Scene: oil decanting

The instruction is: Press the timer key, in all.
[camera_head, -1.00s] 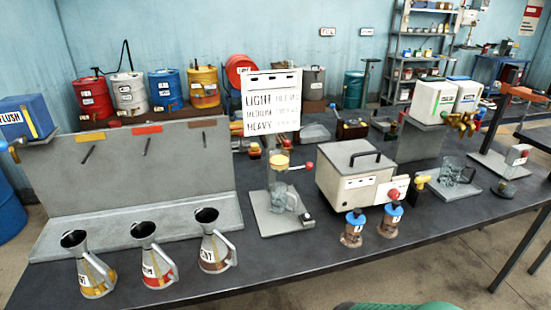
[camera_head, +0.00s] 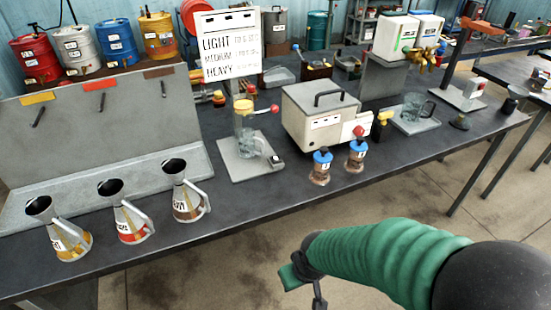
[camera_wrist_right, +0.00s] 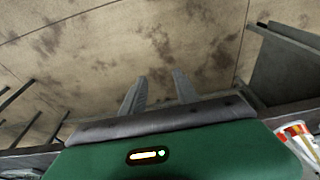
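No part is clearly marked as the timer, so I cannot tell which key is meant. A small dark block with a light top (camera_head: 276,161) sits on the grey plate (camera_head: 240,170) of the stand with a glass jug. A white box (camera_head: 318,120) with a black handle has a small panel and a red part (camera_head: 361,131) at its front right. My right gripper (camera_head: 303,284) hangs in front of the table, over the floor and apart from everything. In the right wrist view its two fingers (camera_wrist_right: 158,85) are spread and empty. My left gripper is out of view.
Two blue-capped bottles (camera_head: 321,167) stand near the front edge. Several metal jugs (camera_head: 186,195) stand at the left. A sign (camera_head: 229,45) stands behind. The dark table (camera_head: 235,215) is bare along its front middle.

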